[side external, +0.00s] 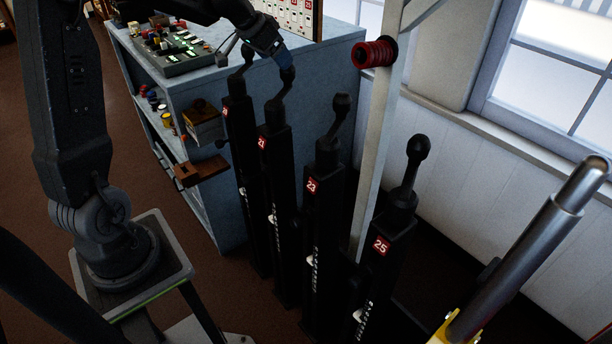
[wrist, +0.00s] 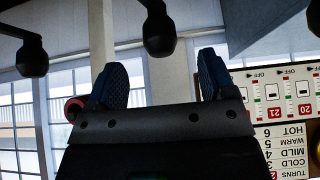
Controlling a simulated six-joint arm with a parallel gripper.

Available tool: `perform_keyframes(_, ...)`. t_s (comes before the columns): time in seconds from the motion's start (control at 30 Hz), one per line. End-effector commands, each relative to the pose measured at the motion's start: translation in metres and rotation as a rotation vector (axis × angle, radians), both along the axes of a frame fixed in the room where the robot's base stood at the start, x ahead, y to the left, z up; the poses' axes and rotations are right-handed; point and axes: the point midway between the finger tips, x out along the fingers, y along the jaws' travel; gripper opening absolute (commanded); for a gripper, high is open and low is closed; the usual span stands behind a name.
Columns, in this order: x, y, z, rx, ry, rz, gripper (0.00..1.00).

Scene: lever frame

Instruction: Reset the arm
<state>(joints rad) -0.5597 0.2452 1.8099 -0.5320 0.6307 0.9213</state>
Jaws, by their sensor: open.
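A row of black levers in black frames stands in the middle of the side view: a leftmost lever (side external: 240,80), lever 21 (side external: 276,108), lever 23 (side external: 335,125) and lever 25 (side external: 408,180). Each has a round black knob on top. My gripper (side external: 284,60) is open, with its blue fingertips close above the knob of lever 21. In the wrist view my gripper (wrist: 158,75) has its blue fingers spread, and a black knob (wrist: 159,38) shows beyond the gap between them. Another knob (wrist: 32,58) hangs at the left. I cannot tell whether any finger touches a knob.
A blue-grey cabinet (side external: 330,65) with a control box (side external: 175,52) on top stands behind the levers. A white post (side external: 375,160) with a red spool (side external: 375,53) rises between levers 23 and 25. A metal cylinder (side external: 530,240) is at lower right. A numbered panel (wrist: 285,120) shows at right.

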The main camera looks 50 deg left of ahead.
Motion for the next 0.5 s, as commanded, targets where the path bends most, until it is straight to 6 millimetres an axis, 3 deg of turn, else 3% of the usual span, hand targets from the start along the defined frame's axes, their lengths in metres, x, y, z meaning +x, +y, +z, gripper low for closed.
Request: perform_keyframes(0.5,0.031,0.0,-0.046,-0.001,0.001,0.0,0.77)
